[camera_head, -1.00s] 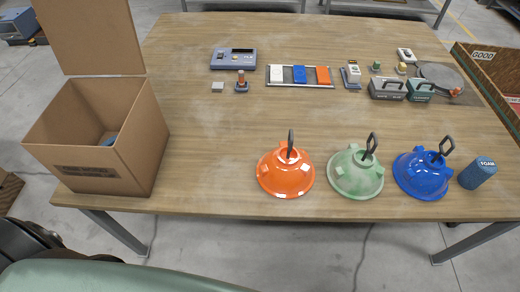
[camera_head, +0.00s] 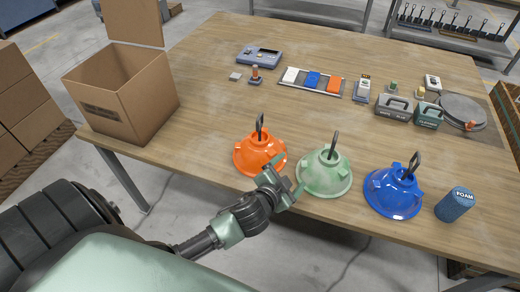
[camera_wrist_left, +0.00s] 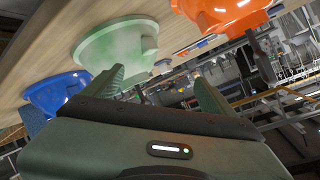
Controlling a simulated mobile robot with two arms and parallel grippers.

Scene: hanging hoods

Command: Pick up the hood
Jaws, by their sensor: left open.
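Three hoods with dark hook handles stand on the wooden table's front part. The orange hood (camera_head: 250,158) is on the left, the pale green hood (camera_head: 322,178) in the middle and the blue hood (camera_head: 391,196) on the right. My left gripper (camera_head: 287,178) is open and empty at the table's front edge, in front of the gap between the orange and green hoods. In the left wrist view, the green hood (camera_wrist_left: 110,45), orange hood (camera_wrist_left: 225,12) and blue hood (camera_wrist_left: 62,92) lie beyond the open fingers (camera_wrist_left: 160,85). My right gripper is not in view.
An open cardboard box (camera_head: 130,105) stands at the table's left. A blue foam can (camera_head: 455,205) stands right of the blue hood. Small devices, a tray of coloured blocks (camera_head: 311,82) and toolboxes (camera_head: 393,107) lie farther back. The table (camera_head: 210,125) is clear between box and hoods.

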